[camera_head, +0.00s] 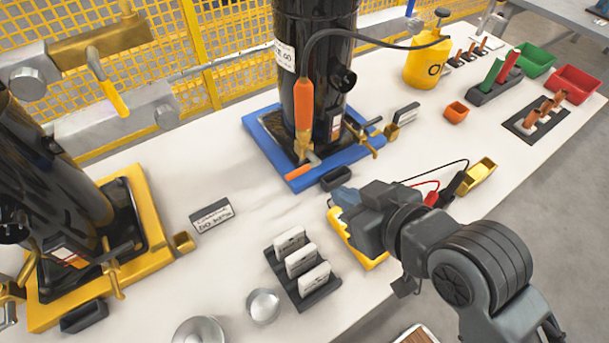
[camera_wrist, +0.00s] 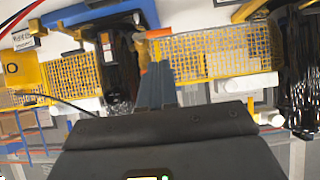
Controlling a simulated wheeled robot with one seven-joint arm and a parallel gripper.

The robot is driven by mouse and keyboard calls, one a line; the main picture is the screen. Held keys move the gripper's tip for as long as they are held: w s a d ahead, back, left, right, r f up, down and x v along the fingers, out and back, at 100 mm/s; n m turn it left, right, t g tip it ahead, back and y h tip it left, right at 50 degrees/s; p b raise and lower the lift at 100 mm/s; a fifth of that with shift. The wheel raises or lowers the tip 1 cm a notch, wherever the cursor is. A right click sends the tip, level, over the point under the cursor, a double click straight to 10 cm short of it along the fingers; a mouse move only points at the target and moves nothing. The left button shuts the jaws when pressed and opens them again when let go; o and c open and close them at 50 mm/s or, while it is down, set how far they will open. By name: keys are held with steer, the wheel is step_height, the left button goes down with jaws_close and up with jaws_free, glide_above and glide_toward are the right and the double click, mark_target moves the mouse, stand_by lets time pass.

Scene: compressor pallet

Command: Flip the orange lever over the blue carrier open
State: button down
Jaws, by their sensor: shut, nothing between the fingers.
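The blue carrier (camera_head: 262,128) stands mid-table under a tall black compressor (camera_head: 315,35); its blue edge also shows in the wrist view (camera_wrist: 95,12). A short orange lever (camera_head: 297,172) lies low and slanted at the carrier's front corner, beside a brass fitting. In the wrist view an orange piece (camera_wrist: 145,57), apparently this lever, shows just beyond the fingers. A larger upright orange handle (camera_head: 304,104) with a black hose stands above it. My gripper (camera_head: 341,197) is shut and empty, right of and nearer than the lever; its fingers (camera_wrist: 158,72) are together in the wrist view. Contact cannot be told.
A black block (camera_head: 335,178) sits at the carrier's front edge. A rack of white cards (camera_head: 301,263), a metal cup (camera_head: 263,305) and a label stand (camera_head: 212,216) are nearer. A yellow carrier (camera_head: 152,225) with another compressor is left. The white table between the carriers is mostly clear.

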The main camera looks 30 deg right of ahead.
mark_target(299, 174)
steer(key=b+x, duration=0.1)
steer(key=x, duration=1.2)
steer(key=shift+w+f, duration=0.15)
steer(key=shift+w, duration=0.1)
steer(key=shift+a+f+n+h, duration=0.1)
steer(key=shift+f+n+h, duration=0.2)
steer(key=shift+h, duration=0.1)
steer(key=shift+f+p, duration=1.05)
steer(key=shift+f, duration=0.5)
